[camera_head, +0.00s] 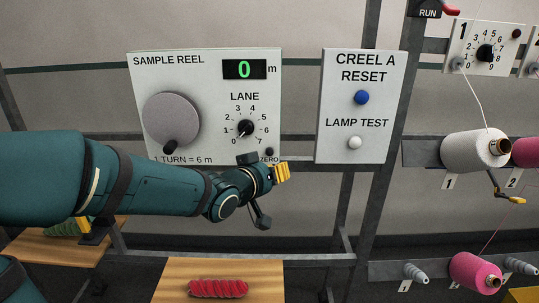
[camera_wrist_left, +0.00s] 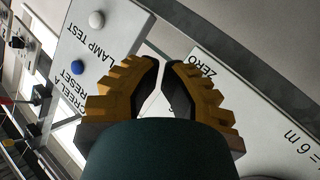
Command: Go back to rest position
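My left arm comes in from the left in the head view, across the lower part of the sample reel panel (camera_head: 205,65). My left gripper (camera_head: 282,173) is just in front of that panel's lower right corner. In the left wrist view, the yellow and black fingers (camera_wrist_left: 161,78) are a narrow gap apart with nothing between them. The ZERO button (camera_head: 269,152) is just above the gripper, apart from it in the picture. My right gripper is in neither view.
The CREEL A panel (camera_head: 360,137), with a blue button (camera_head: 362,97) and a white button (camera_head: 355,142), stands right of the gripper. A wooden board (camera_head: 178,271) with a red yarn bundle (camera_head: 217,289) is below. Yarn cones (camera_head: 470,150) sit on the rack at right.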

